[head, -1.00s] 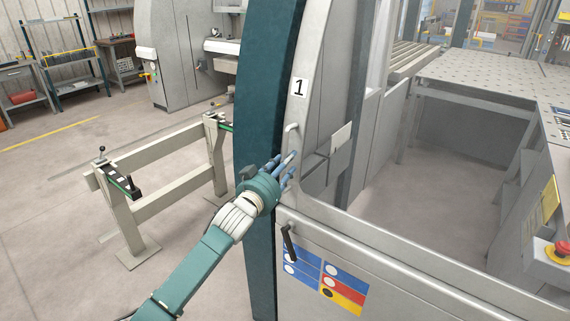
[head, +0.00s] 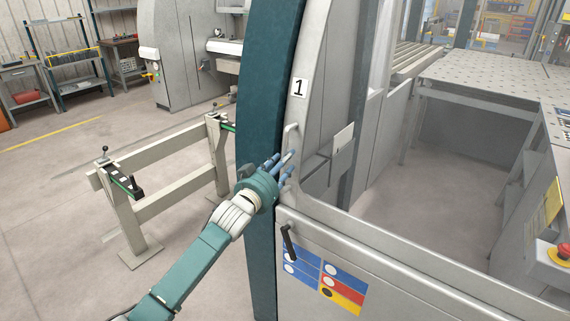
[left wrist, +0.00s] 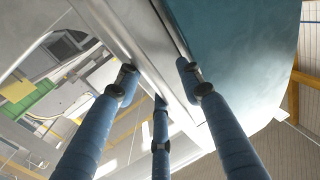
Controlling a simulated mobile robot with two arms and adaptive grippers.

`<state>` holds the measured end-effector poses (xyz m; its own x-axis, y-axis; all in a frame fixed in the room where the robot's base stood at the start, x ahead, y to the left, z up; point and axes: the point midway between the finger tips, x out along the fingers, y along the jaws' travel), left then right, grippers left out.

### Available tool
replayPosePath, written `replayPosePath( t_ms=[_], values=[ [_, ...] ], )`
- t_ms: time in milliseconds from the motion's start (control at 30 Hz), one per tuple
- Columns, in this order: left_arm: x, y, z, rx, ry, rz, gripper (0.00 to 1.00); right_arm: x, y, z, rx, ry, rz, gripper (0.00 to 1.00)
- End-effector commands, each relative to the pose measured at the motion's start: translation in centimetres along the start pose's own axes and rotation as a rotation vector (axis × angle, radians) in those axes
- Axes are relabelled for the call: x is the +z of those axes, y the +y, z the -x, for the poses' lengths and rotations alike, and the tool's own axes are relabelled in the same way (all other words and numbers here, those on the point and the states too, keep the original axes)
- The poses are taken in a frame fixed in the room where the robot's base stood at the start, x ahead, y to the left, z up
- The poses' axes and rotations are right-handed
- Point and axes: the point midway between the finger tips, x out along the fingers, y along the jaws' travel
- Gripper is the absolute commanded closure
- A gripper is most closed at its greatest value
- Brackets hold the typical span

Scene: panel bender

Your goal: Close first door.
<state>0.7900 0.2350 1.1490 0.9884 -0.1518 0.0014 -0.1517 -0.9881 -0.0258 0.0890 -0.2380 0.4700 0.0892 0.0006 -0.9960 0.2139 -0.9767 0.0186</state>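The first door is the pale grey framed panel marked with a black "1" (head: 299,88). A curved grey handle (head: 292,134) stands on its left frame. A black lever (head: 288,243) hangs on the grey panel below. My left gripper (head: 284,166) is at the door's left edge, just below the handle's upper end. In the left wrist view my left gripper (left wrist: 160,84) has its blue fingers spread apart, with a pale metal edge running between them. Contact with the handle cannot be made out. My right gripper is not in view.
A dark teal post (head: 262,150) stands directly left of the door. A beige stand (head: 165,180) is on the floor at left. A perforated worktable (head: 480,82) and a red emergency button (head: 560,253) are at right. Floor at lower left is open.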

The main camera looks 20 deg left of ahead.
Motion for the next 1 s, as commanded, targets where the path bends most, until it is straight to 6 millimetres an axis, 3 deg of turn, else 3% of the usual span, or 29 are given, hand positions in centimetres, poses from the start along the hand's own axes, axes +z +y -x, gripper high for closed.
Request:
replayPosePath(
  t_ms=[233, 367, 800, 1000],
  values=[
    [0.1, 0.0, 0.1, -0.001, -0.002, 0.0, 0.63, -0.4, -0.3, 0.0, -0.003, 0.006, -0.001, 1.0],
    [0.2, 0.0, 1.2, 0.0, -0.003, 0.001, 0.63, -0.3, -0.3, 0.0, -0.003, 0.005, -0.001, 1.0],
    [0.2, 0.0, 9.7, 0.0, -0.003, 0.0, 0.63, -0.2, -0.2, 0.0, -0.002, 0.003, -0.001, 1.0],
    [0.1, -0.1, 11.7, -0.001, -0.002, 0.0, 0.63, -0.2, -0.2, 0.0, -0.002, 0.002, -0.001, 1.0]
  ],
)
